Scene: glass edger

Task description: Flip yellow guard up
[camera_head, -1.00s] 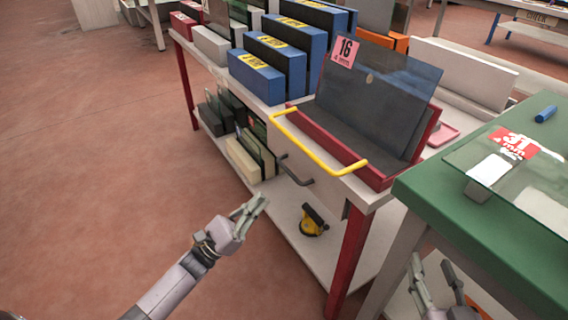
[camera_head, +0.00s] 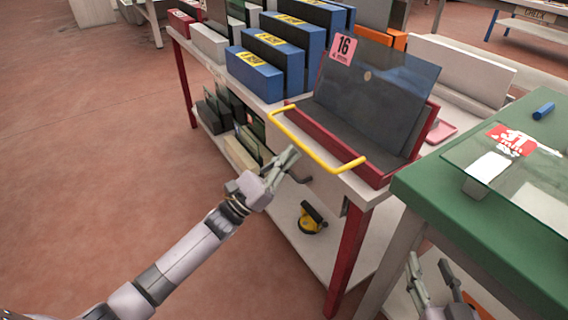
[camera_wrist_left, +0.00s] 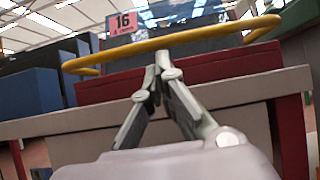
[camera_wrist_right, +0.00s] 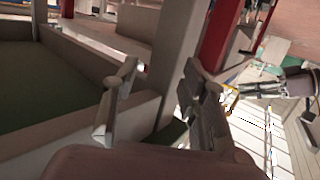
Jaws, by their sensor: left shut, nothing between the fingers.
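The yellow guard (camera_head: 315,152) is a bent bar along the front of the red tray (camera_head: 366,172) on the white bench; it lies low, sticking out past the bench's front edge. It also crosses the left wrist view (camera_wrist_left: 205,34), just above and beyond the fingers. My left gripper (camera_head: 291,156) is shut and empty, just below and in front of the guard, apart from it as far as I can tell. It shows in the left wrist view (camera_wrist_left: 161,66). My right gripper (camera_head: 428,262) is open and empty, low beside the green table; its fingers stand apart in the right wrist view (camera_wrist_right: 160,72).
A dark glass pane (camera_head: 375,90) with a pink 16 label leans in the red tray. Blue boxes (camera_head: 257,76) stand to its left. A green table (camera_head: 450,210) with a glass sheet is at right. A dark handle, partly hidden, sits below the guard. Floor at left is clear.

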